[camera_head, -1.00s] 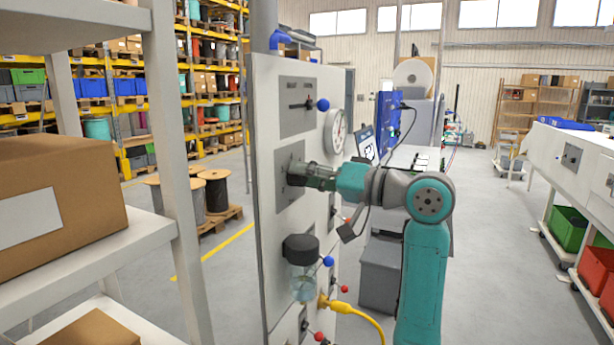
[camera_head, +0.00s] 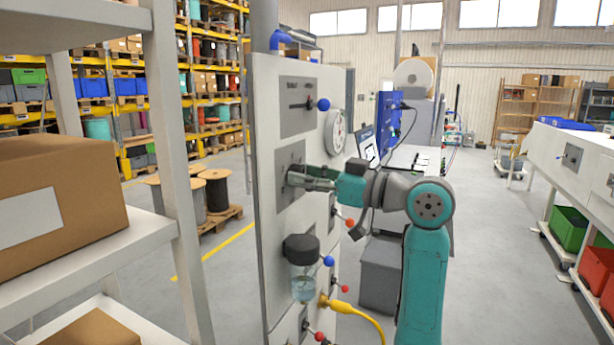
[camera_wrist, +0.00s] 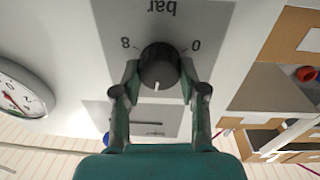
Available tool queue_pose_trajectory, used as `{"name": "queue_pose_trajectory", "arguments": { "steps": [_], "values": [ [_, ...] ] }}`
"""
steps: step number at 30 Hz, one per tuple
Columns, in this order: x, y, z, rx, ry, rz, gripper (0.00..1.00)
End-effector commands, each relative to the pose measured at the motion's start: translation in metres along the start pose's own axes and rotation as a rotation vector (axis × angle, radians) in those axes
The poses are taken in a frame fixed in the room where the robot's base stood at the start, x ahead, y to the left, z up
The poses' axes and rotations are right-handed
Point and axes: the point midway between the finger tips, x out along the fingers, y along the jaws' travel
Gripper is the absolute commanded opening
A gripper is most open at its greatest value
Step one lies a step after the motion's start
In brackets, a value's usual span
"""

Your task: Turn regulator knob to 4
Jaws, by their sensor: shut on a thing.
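The regulator knob (camera_wrist: 159,66) is round and dark, on a grey plate (camera_wrist: 215,20) marked "bar". The wrist view shows the plate upside down, with 8 on the left and 0 on the right. The knob's white pointer line points down in that picture, about midway between 8 and 0 on the side away from "bar". My gripper (camera_wrist: 159,72) is shut on the knob, one finger on each side. In the head view my gripper (camera_head: 296,179) reaches left to the plate (camera_head: 289,158) on the white panel; the knob is mostly hidden there.
A round gauge (camera_head: 336,134) and a blue-knobbed lever (camera_head: 323,105) are above the plate. A dark-capped clear bowl (camera_head: 303,284), more levers and a yellow hose (camera_head: 357,309) are below. A white shelf with boxes (camera_head: 60,210) stands left. Open floor lies right of my arm.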

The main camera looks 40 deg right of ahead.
Motion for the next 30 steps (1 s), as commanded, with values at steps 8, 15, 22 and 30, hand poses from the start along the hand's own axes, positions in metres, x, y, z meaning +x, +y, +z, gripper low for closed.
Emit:
{"name": "queue_pose_trajectory", "arguments": {
  "steps": [8, 15, 22, 30],
  "values": [
    [-0.0001, -0.0002, 0.0012, -0.118, 0.002, -0.006, 0.07],
    [-0.0001, -0.0004, 0.0012, -0.155, 0.004, -0.008, 0.07],
    [-0.0001, -0.0004, 0.0013, -0.158, 0.004, -0.008, 0.07],
    [-0.0001, -0.0005, 0.0012, -0.157, 0.004, -0.008, 0.67]
  ]
}}
